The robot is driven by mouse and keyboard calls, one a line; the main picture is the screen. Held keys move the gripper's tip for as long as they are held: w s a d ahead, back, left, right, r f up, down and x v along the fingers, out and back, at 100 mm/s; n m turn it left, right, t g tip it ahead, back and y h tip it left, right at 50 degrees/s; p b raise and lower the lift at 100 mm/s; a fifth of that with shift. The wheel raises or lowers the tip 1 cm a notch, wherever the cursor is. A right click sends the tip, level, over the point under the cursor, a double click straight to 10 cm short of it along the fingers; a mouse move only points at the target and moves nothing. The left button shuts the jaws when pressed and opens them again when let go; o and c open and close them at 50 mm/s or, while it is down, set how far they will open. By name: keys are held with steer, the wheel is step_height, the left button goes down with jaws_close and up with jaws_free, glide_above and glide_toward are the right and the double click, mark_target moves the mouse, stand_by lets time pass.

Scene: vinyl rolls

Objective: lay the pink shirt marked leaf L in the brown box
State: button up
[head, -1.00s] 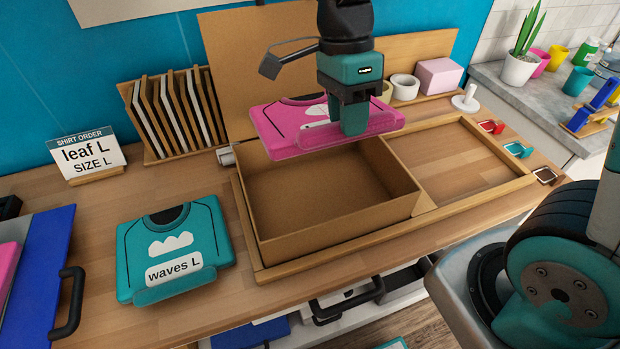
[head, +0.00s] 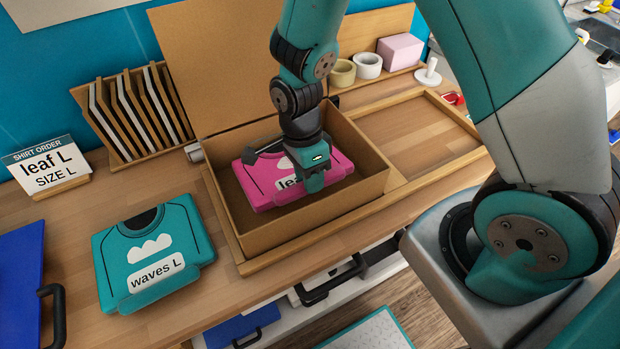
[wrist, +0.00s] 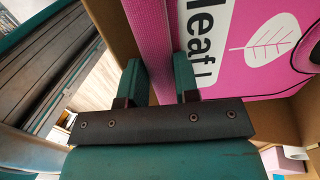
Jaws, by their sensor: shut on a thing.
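The folded pink shirt (head: 262,190) is inside the open brown box (head: 371,190), with its "leaf" label partly covered by my gripper in the head view. My gripper (head: 314,182) reaches down into the box and is shut on the shirt's front edge. In the wrist view the pink shirt (wrist: 270,50) shows its label and a white leaf print, and my gripper's fingers (wrist: 160,82) straddle its pink edge strip. Whether the shirt touches the box floor is hidden.
A teal shirt marked waves L (head: 152,255) lies left of the box. An order card (head: 47,165) reads leaf L, size L. A rack of dividers (head: 135,115) stands behind. The wooden tray section (head: 420,135) right of the box is empty.

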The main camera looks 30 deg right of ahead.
steer(key=shift+w+x, duration=0.2)
steer(key=shift+x, duration=0.65)
steer(key=shift+f, duration=0.1)
steer(key=shift+f, duration=0.2)
steer(key=o, duration=1)
steer(key=shift+r, duration=0.1)
steer(key=shift+r, duration=0.1)
